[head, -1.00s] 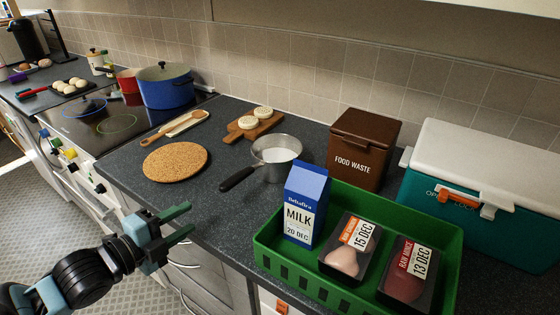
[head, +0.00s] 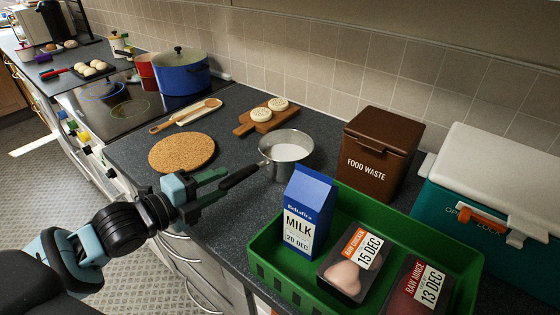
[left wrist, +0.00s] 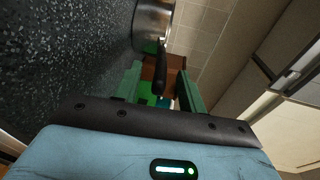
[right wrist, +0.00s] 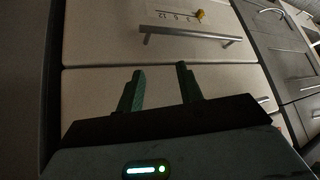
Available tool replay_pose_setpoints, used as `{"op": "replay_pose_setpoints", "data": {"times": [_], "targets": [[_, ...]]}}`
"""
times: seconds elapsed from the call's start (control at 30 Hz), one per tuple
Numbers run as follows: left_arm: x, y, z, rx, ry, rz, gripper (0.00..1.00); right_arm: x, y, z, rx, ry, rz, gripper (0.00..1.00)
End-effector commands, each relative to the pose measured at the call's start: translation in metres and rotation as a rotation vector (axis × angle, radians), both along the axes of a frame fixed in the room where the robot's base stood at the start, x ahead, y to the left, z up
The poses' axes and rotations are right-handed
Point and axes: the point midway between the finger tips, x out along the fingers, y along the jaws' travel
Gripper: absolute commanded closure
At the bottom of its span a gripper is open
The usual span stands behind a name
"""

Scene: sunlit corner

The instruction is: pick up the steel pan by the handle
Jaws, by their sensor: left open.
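The steel pan (head: 290,150) stands on the dark worktop with white contents. Its black handle (head: 240,177) points toward the front edge, to the left. My left gripper (head: 227,182) is open at the handle's free end. In the left wrist view, the handle (left wrist: 160,62) reaches in between the two spread green fingers (left wrist: 160,85), and the pan body (left wrist: 152,22) lies beyond. I cannot tell whether a finger touches the handle. My right gripper (right wrist: 160,72) shows only in the right wrist view, open and empty in front of drawers.
A green crate (head: 262,262) holding a milk carton (head: 308,212) and meat packs stands right of the handle. A cork mat (head: 182,152) lies left of it. A food waste bin (head: 380,155) and cool box (head: 490,190) stand behind the crate. Drawer handles (right wrist: 190,36) face my right gripper.

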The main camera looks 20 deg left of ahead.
Motion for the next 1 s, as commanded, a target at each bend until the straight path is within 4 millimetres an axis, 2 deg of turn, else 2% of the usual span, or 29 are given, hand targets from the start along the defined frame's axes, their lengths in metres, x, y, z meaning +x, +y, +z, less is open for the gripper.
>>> {"op": "replay_pose_setpoints", "data": {"times": [0.33,0.53,0.7,1.0], "targets": [[0.008,-0.006,0.0,-0.003,-0.001,0.001,0.59,0.008,0.0,0.005,0.001,-0.019,-0.001,0.64],[0.028,-0.022,0.0,-0.005,-0.004,0.0,0.59,0.018,0.0,0.015,0.002,-0.043,-0.001,0.64],[0.043,-0.028,-0.005,-0.001,-0.003,0.001,0.59,0.019,0.0,0.017,0.002,-0.046,-0.001,0.64],[0.046,-0.029,-0.008,0.001,0.0,0.0,0.59,0.016,0.0,0.014,0.0,-0.038,-0.001,0.64]]}}
